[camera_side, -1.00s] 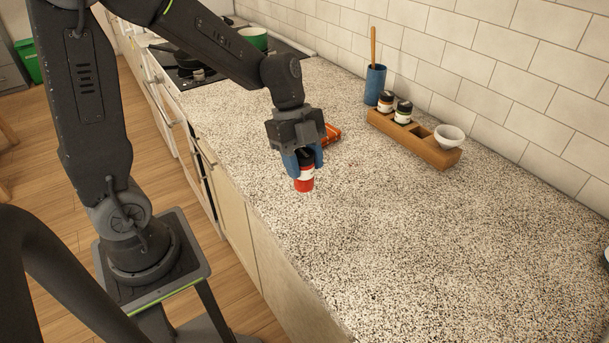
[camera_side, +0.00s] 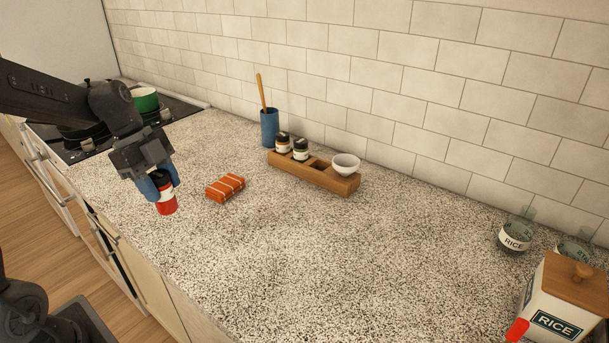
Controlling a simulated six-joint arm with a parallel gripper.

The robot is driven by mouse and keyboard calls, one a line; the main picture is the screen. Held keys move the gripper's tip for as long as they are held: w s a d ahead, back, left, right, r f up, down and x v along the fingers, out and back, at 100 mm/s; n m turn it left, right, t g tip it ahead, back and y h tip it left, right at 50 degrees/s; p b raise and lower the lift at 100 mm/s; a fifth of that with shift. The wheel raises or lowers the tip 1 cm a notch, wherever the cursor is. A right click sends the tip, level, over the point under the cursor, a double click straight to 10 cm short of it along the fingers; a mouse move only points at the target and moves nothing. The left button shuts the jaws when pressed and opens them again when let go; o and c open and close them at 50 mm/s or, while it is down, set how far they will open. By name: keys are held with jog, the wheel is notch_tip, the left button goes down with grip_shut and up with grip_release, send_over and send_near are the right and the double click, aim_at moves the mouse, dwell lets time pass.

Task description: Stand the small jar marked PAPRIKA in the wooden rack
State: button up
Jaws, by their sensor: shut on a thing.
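My gripper (camera_side: 162,186) has blue fingers and is shut on a small red jar (camera_side: 166,206) with a white label band and dark top. The label is too small to read. The jar hangs upright near the counter's front edge; I cannot tell its height above it. The wooden rack (camera_side: 318,183) stands near the back wall, to the right of and beyond my gripper. Two dark-lidded jars (camera_side: 283,144) (camera_side: 301,150) stand in its left part. An empty slot (camera_side: 318,164) shows right of them.
A folded orange striped cloth (camera_side: 226,187) lies between my gripper and the rack. A blue crock (camera_side: 269,127) with a wooden handle stands behind the rack's left end. A RICE canister (camera_side: 559,304) and glass jar (camera_side: 515,236) stand right. The middle counter is clear.

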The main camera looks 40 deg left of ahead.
jog(key=w+d+f+n+t+y, duration=0.1)
jog(key=w+f+n, duration=0.1)
jog(key=w+n, duration=0.2)
jog(key=w+d+f+n+t+y, duration=0.1)
jog(key=w+f+n, duration=0.1)
jog(key=w+n, duration=0.2)
jog(key=w+d+f+n+t+y, duration=0.1)
jog(key=w+f+n, duration=0.1)
jog(key=w+n, duration=0.2)
jog(key=shift+d+n, duration=0.4)
jog(key=shift+n, duration=0.2)
jog(key=w+d+r+n+y, duration=0.1)
jog(key=w+d, duration=0.2)
jog(key=w, duration=1)
jog(key=w+d+r+n, duration=0.1)
jog(key=w+d+r, duration=0.1)
jog(key=w, duration=1)
send_over(325, 168)
jog(key=s, duration=0.2)
jog(key=shift+n+t, duration=0.3)
jog(key=shift+s+f, duration=0.15)
jog(key=shift+f, duration=2.5)
jog(key=shift+f, duration=0.15)
jog(key=o, duration=0.7)
